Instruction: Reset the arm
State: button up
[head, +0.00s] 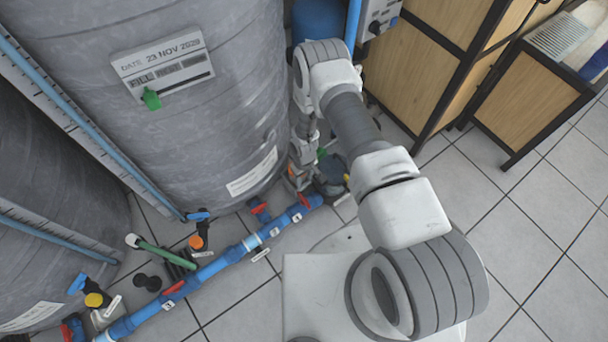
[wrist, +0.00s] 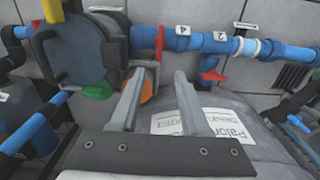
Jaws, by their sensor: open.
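My arm (head: 355,125) reaches away from my base and bends down beside the large grey tank (head: 215,100). Its far end hangs low between the tank and the pump (head: 331,178). In the wrist view my gripper (wrist: 160,80) is open, with its two grey fingers apart and nothing seen between them but the background. Behind the fingers are an orange part (wrist: 147,88), partly covered by the left finger, and the tank's grey wall with a white label (wrist: 205,122). In the head view the fingertips are too small to make out clearly.
A blue pipe (head: 215,266) with red-handled valves runs along the floor in front of the tanks. A second grey tank (head: 50,170) stands at left. Wooden cabinets (head: 435,65) with black frames stand at right. The tiled floor (head: 535,220) at right is clear.

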jog(key=shift+r, duration=0.35)
dwell(0.3)
